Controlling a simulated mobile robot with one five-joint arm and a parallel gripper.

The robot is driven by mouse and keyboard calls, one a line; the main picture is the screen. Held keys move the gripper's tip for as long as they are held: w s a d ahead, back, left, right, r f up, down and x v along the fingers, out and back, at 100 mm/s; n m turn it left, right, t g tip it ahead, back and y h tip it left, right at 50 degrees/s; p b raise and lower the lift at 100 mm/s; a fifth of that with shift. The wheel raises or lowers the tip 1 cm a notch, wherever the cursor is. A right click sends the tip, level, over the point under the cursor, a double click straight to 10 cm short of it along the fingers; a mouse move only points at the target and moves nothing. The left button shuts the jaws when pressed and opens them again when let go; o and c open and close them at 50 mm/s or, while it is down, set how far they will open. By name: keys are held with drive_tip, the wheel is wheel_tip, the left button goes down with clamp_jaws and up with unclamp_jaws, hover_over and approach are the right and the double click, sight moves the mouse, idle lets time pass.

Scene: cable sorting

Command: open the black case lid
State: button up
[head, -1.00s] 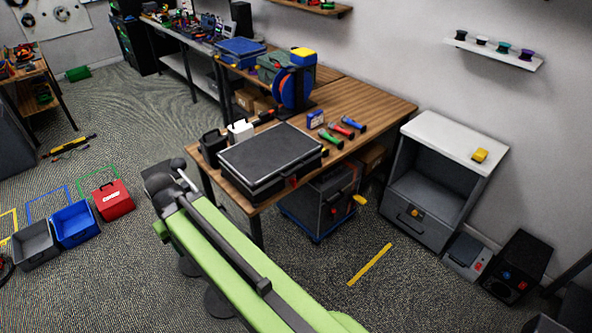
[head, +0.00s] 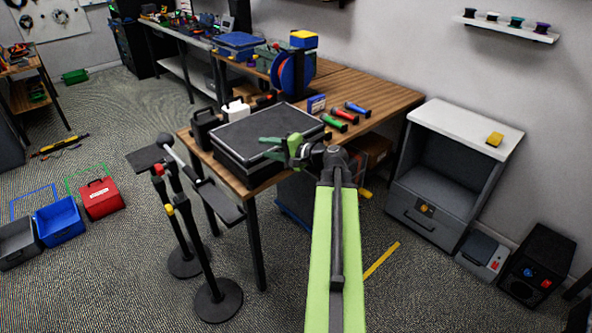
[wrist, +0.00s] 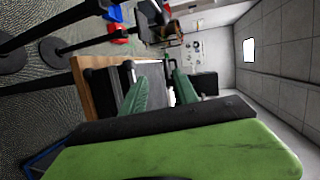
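The black case (head: 249,165) lies flat near the left front corner of the wooden table, with its dark lid (head: 250,128) down. My gripper (head: 266,148) has green fingers and is at the right front part of the case, seen over its lid in the head view. The fingers are apart, with nothing visible between them. In the wrist view my gripper (wrist: 153,72) also shows its two fingers spread, with dark surfaces beside the left one. I cannot tell whether a finger touches the lid. My arm hides the case's right front corner.
The wooden table (head: 375,95) holds screwdrivers (head: 357,109), a blue cable reel (head: 291,75) and a white container (head: 237,110) behind the case. Black posts (head: 205,262) stand on the floor at the table's front left. A grey cabinet (head: 440,190) stands to the right.

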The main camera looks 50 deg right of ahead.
drive_tip(key=s+d+f+m+h+b, duration=0.2)
drive_tip(key=s+d+f, duration=0.1)
drive_tip(key=s+d, duration=0.4)
drive_tip(key=s+d+f+m+h+b, duration=0.1)
drive_tip(key=s+d+f+h+b, duration=0.15)
drive_tip(key=s+d, duration=0.5)
drive_tip(key=b+x, duration=0.1)
drive_tip(key=x, duration=0.8)
drive_tip(key=b+x, duration=0.1)
drive_tip(key=x, duration=0.8)
drive_tip(key=shift+w+d+b, duration=0.25)
drive_tip(key=shift+w+b, duration=0.05)
drive_tip(key=shift+b, duration=0.1)
clamp_jaws()
